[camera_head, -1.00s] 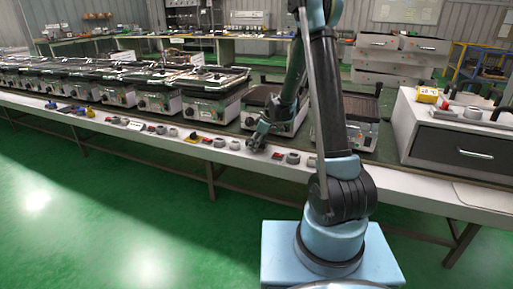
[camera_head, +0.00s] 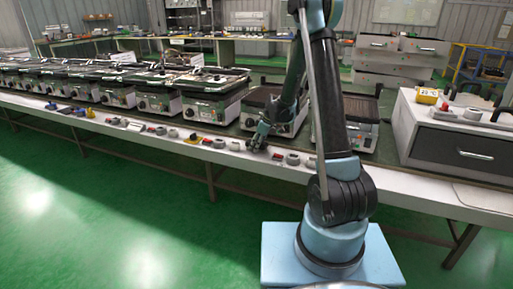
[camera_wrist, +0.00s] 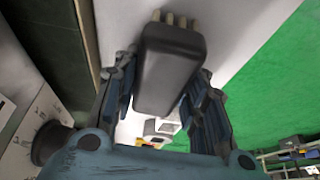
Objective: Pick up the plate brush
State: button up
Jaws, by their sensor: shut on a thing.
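The plate brush (camera_wrist: 170,70) looks like a dark grey rounded block with several short tan pegs at its far end. In the wrist view it sits between the two fingers of my gripper (camera_wrist: 162,92), which are closed on its sides. The white counter edge is behind it. In the head view my gripper (camera_head: 258,142) is low over the front strip of the counter, left of the arm's base. The brush is too small and covered to make out there, and I cannot tell whether it still touches the counter.
A row of grill units (camera_head: 208,105) stands behind the white front strip (camera_head: 390,173). Small grey round parts (camera_head: 293,159) and other small parts lie along the strip. A dark knob (camera_wrist: 48,143) is close at left. Green floor is clear in front.

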notch_tip(320, 180, up, 10)
jog(key=shift+r, duration=0.2)
dwell(0.3)
jog(key=o, duration=0.7)
jog(key=c, duration=0.4)
jog(key=shift+s, duration=0.1)
